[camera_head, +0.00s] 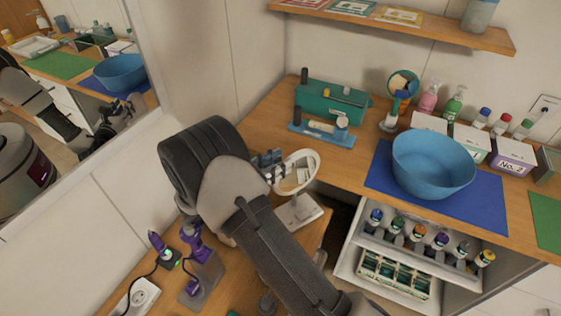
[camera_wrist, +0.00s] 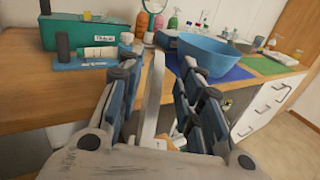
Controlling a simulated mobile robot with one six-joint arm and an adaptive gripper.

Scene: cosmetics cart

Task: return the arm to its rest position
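My gripper (camera_head: 270,161) is at the end of my arm, which reaches out over the wooden counter. In the wrist view my gripper (camera_wrist: 160,62) has its two fingers spread wide apart, so it is open. A round white mirror (camera_head: 298,172) on a stand is right beside the fingertips. In the wrist view the mirror (camera_wrist: 153,95) shows nearly edge-on as an upright strip in the gap between the fingers, with no finger seen pressing on it. Its white base (camera_head: 300,211) is partly hidden by my arm in the head view.
A green toolbox (camera_head: 330,103) and a blue holder (camera_head: 325,132) stand behind. A blue bowl (camera_head: 433,164) sits on a blue mat (camera_head: 480,205) at right. An open drawer (camera_head: 345,262) with several bottles is below. Purple tools (camera_head: 195,245) stand at lower left; a shelf (camera_head: 440,28) hangs above.

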